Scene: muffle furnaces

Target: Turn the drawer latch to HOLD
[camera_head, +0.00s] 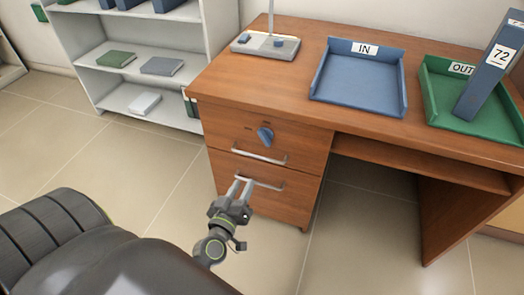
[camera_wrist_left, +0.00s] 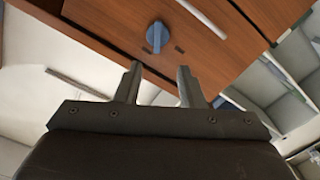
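The drawer latch (camera_head: 265,135) is a blue knob on the upper drawer front of the brown wooden desk. It also shows in the left wrist view (camera_wrist_left: 157,37), beyond my fingertips, with small dark marks beside it. The marks are too small to read. My left gripper (camera_head: 239,184) is in front of the lower drawer, below the latch and apart from it. Its two fingers stand apart with nothing between them, also in the left wrist view (camera_wrist_left: 157,78). My right gripper is not in view.
Silver bar handles (camera_head: 259,154) and (camera_head: 259,181) stick out from the drawer fronts near my left gripper. On the desk top are a blue IN tray (camera_head: 358,91), a green OUT tray (camera_head: 440,112) with a blue binder (camera_head: 489,68), and a lamp base (camera_head: 265,46). A shelf (camera_head: 150,75) stands left.

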